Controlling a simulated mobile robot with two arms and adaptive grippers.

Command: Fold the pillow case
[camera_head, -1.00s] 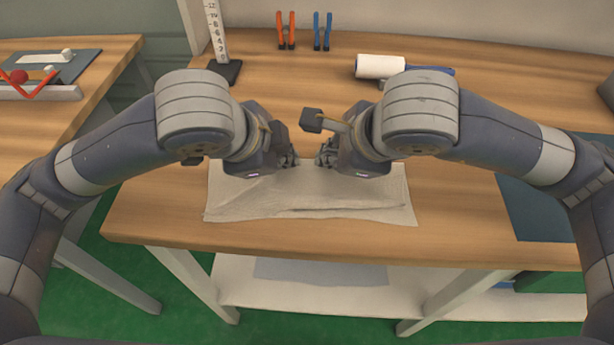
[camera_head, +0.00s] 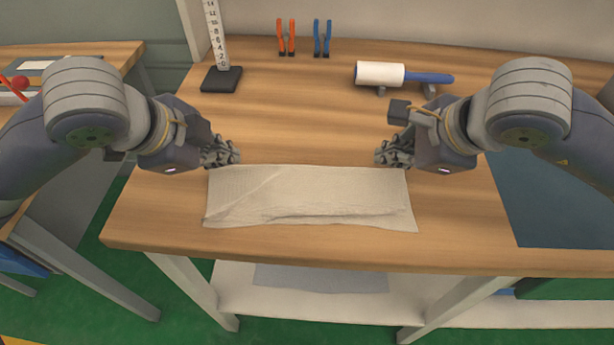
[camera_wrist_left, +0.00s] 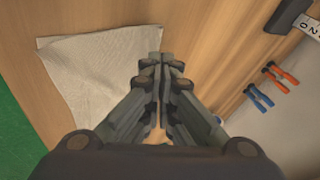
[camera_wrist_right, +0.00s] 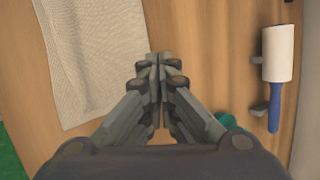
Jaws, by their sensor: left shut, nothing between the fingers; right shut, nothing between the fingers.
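The pillow case (camera_head: 310,192) is a beige cloth lying as a wide, low rectangle near the front edge of the wooden table. It has a diagonal crease on its left part and a ridge along its lower right. It also shows in the left wrist view (camera_wrist_left: 95,80) and the right wrist view (camera_wrist_right: 95,55). My left gripper (camera_head: 236,153) is shut and empty at the cloth's far left corner. My right gripper (camera_head: 382,155) is shut and empty by its far right corner. Whether either fingertip touches the cloth is unclear.
A lint roller (camera_head: 382,73) with a blue handle lies at the back right. A ruler on a black base (camera_head: 221,80) stands at the back left. Orange pliers (camera_head: 286,38) and blue pliers (camera_head: 322,38) are at the back. A dark blue mat (camera_head: 550,195) covers the right side.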

